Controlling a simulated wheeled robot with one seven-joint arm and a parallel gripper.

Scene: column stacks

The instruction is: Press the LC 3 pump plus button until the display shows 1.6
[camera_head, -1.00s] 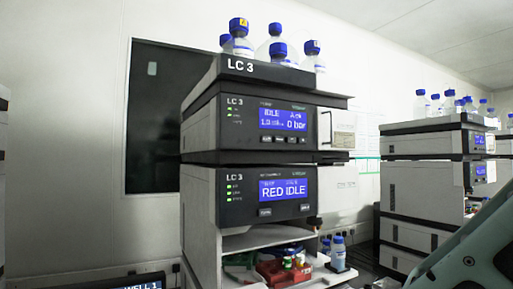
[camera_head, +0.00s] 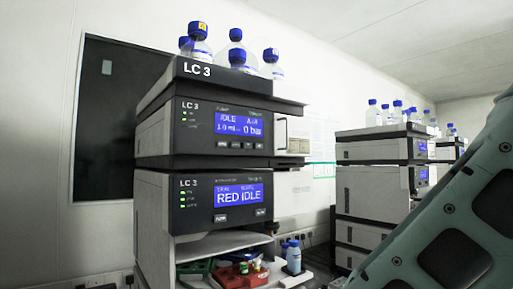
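The LC 3 column stack stands left of centre. Its upper module, the pump (camera_head: 215,128), has a blue display (camera_head: 240,124) reading IDLE, about 1.0 ml and 0 bar. A row of small dark buttons (camera_head: 240,145) sits under that display; their labels are too small to read. The lower module (camera_head: 222,203) has a blue display (camera_head: 238,194) reading RED IDLE, with two buttons below it. My arm crosses the lower right of the view. My gripper is out of view.
Bottles with blue caps (camera_head: 236,55) stand on top of the stack. An open shelf below holds a red tray (camera_head: 238,277) with small vials and a bottle (camera_head: 293,257). Another stack (camera_head: 375,150) stands behind at right. A dark window panel (camera_head: 105,120) is on the left wall.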

